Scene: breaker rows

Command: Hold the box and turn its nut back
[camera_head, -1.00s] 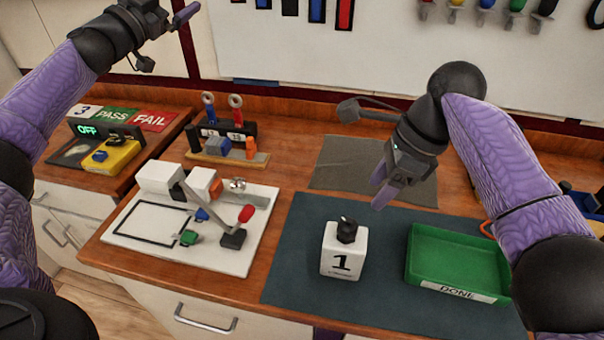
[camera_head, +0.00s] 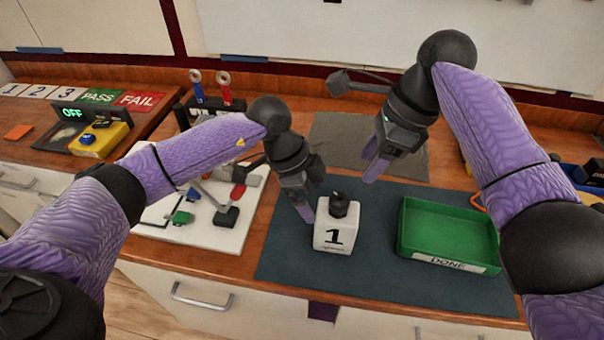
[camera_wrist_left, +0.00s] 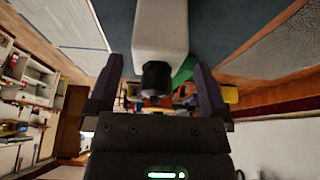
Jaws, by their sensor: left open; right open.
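A white box (camera_head: 333,238) marked 1 stands upright on the dark mat (camera_head: 290,258), with a black nut (camera_head: 339,205) on its top. My left gripper (camera_head: 308,202) is open just to the left of the box, near the height of the nut. In the left wrist view, its two fingers stand wide apart, with the nut (camera_wrist_left: 156,76) and the white box (camera_wrist_left: 160,28) in line with the gap between them; contact does not show. My right gripper (camera_head: 376,163) is open and empty, above and to the right of the box, over the mat's back edge.
A green tray (camera_head: 405,222) labelled DONE stands on the mat right of the box. A white board (camera_head: 225,240) with small fixtures lies left, partly behind my left arm. A grey cloth (camera_head: 330,135) lies behind the mat. A yellow device (camera_head: 103,140) reads OFF at far left.

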